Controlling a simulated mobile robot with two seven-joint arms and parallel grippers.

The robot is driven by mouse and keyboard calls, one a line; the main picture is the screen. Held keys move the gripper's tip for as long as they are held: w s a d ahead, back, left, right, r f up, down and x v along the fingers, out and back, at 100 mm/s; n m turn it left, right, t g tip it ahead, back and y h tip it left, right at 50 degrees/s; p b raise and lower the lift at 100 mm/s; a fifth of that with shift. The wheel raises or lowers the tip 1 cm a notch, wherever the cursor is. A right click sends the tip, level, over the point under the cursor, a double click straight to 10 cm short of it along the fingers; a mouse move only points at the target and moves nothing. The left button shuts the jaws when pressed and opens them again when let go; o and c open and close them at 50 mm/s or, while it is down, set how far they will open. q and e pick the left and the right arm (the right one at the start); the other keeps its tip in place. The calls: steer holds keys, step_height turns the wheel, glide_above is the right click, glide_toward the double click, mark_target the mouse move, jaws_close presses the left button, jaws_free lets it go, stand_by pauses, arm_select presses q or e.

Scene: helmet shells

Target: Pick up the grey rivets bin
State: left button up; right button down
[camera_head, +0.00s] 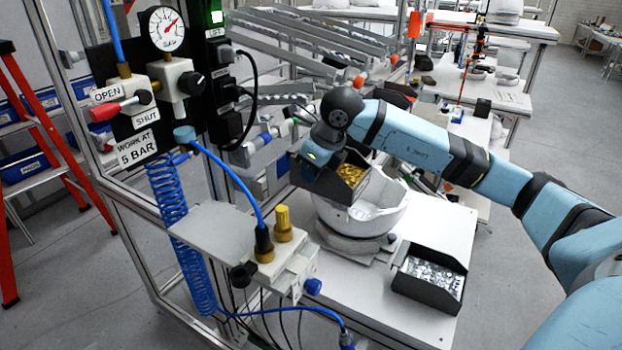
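The grey rivets bin (430,292) is a dark open bin full of silver-grey rivets. It sits on the white table at the right, beside the white helmet shell (375,222). My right arm reaches in from the right, above and beyond this bin. My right gripper (318,158) is up and left of it, clear of it, at a second dark bin (362,192) with gold-coloured rivets, over the helmet shell. The wrist hides the fingers, so I cannot tell whether they grip that bin. My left gripper is not in view.
The white table (385,318) has bare room in front of the grey rivets bin. At the left stand a valve panel with a pressure gauge (167,28), a coiled blue hose (178,235) and a grey fixture with a yellow knob (282,222). Metal rails (300,35) rise behind.

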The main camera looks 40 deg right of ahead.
mark_target(340, 176)
steer(key=shift+s+d+b, duration=0.35)
steer(key=shift+s+b, duration=0.15)
steer(key=shift+s, duration=0.35)
steer(key=shift+s+d+b, duration=0.4)
steer(key=shift+s+b, duration=0.05)
steer(key=shift+s, duration=0.4)
steer(key=shift+s+d+b, duration=0.35)
steer(key=shift+s+b, duration=0.15)
steer(key=shift+s, duration=0.65)
